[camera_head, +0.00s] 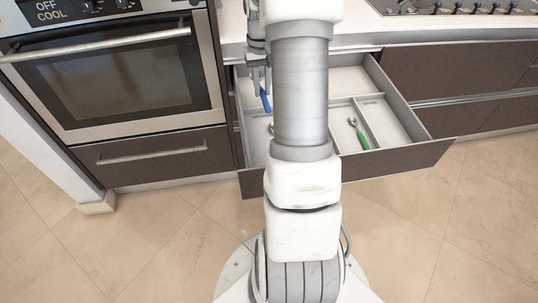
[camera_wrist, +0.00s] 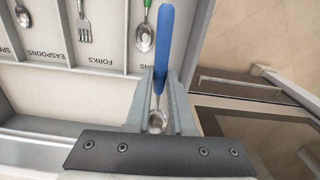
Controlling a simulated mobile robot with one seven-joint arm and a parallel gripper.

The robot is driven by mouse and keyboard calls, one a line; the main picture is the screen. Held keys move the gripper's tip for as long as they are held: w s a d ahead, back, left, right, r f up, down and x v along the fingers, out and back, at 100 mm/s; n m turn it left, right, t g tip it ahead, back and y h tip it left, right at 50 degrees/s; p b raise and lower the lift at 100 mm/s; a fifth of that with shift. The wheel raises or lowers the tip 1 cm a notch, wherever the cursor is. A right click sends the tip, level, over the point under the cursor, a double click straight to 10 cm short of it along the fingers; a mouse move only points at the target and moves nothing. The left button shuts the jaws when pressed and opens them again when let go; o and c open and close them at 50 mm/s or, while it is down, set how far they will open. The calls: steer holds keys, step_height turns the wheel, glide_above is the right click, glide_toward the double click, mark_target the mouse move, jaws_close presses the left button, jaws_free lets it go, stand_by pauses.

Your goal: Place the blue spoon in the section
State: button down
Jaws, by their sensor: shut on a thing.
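The blue spoon (camera_wrist: 164,50) is between the fingers of my gripper (camera_wrist: 160,82) in the wrist view. Its blue handle sticks out past the fingertips and its metal bowl (camera_wrist: 157,121) lies back between the fingers. In the head view my gripper (camera_head: 260,78) is over the left part of the open drawer (camera_head: 421,125), with the blue handle (camera_head: 265,101) below it. In the wrist view the drawer tray (camera_wrist: 97,73) has sections with labels, including "FORKS" and "TEASPOONS", the latter partly cut off. The label nearest the spoon is partly hidden.
A fork (camera_wrist: 84,25), a teaspoon (camera_wrist: 22,14) and a green-handled spoon (camera_wrist: 145,35) lie in separate sections. A green-handled utensil (camera_head: 359,134) shows in the drawer's right part. My arm hides the drawer's middle. An oven (camera_head: 120,75) stands left; the counter (camera_head: 350,28) is behind.

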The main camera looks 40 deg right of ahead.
step_height(320, 180, down, 2)
steer(key=s+d+b, duration=0.1)
steer(key=d, duration=0.2)
steer(key=b, duration=0.4)
glide_above(259, 152)
steer(key=shift+m, duration=0.4)
step_height(259, 152, down, 7)
steer(key=shift+f, duration=0.1)
steer(key=shift+f+b, duration=0.95)
steer(key=shift+f, duration=0.95)
steer(key=shift+f, duration=0.2)
steer(key=c, duration=1.1)
jaws_free()
steer(key=shift+d, duration=0.1)
steer(key=shift+o, duration=0.2)
steer(key=shift+r, duration=0.1)
